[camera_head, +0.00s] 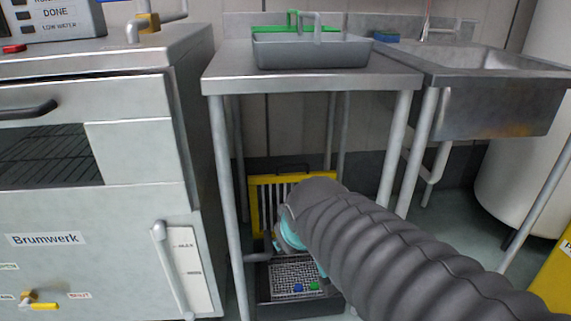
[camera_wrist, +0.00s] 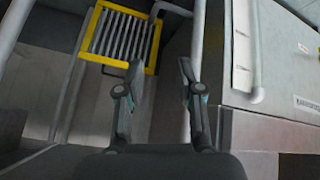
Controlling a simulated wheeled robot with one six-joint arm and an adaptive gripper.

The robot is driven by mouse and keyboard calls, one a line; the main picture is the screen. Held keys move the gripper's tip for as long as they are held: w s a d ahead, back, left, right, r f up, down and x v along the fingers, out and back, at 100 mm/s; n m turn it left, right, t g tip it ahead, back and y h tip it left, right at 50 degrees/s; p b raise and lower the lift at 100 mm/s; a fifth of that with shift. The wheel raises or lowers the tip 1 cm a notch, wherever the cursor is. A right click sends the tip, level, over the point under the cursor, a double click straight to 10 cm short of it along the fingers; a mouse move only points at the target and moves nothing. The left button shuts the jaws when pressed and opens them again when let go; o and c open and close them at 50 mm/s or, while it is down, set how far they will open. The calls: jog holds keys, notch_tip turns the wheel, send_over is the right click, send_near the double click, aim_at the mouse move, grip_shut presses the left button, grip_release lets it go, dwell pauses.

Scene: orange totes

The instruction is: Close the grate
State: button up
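The grate (camera_head: 271,198) has a yellow frame and pale bars. In the head view it stands raised, close to upright, at the back of a dark floor box (camera_head: 300,309) under the steel table; my arm hides its right part. In the wrist view the grate (camera_wrist: 122,38) is at the upper left, beyond my fingers. My gripper (camera_wrist: 160,68) is open and empty, with a clear gap between its fingers. A mesh tray with a blue and a green piece lies in the box.
The steel table (camera_head: 310,83) stands over the box; its legs flank my arm. A grey cabinet (camera_head: 90,215) with a vertical handle (camera_head: 170,270) is close on the left. A sink (camera_head: 490,95) is at the right. A grey basin (camera_head: 310,52) is on the table.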

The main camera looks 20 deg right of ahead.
jog(key=w+d+r+n+t+h+p, duration=0.1)
jog(key=w+d+n, duration=0.1)
jog(key=w+d, duration=0.35)
jog(key=w+d+r+n+t+h+p, duration=0.1)
jog(key=w+d+n+t+p, duration=0.15)
jog(key=w, duration=0.65)
jog(key=n+t+y+p, duration=0.2)
jog(key=n+t+p, duration=0.1)
jog(key=n, duration=0.4)
send_near(294, 165)
jog(key=s+r, duration=0.5)
jog(key=s, duration=0.1)
notch_tip(294, 165, down, 7)
jog(key=w+d+n+t+y+p, duration=0.2)
jog(key=d+n+t+y, duration=0.1)
jog(key=n, duration=0.3)
jog(key=shift+m+g, duration=0.25)
jog(key=x, duration=0.4)
jog(key=p+x, duration=0.1)
jog(key=x, duration=0.9)
jog(key=shift+a+r, duration=0.1)
jog(key=shift+a, duration=0.2)
jog(key=shift+c, duration=0.3)
grip_shut()
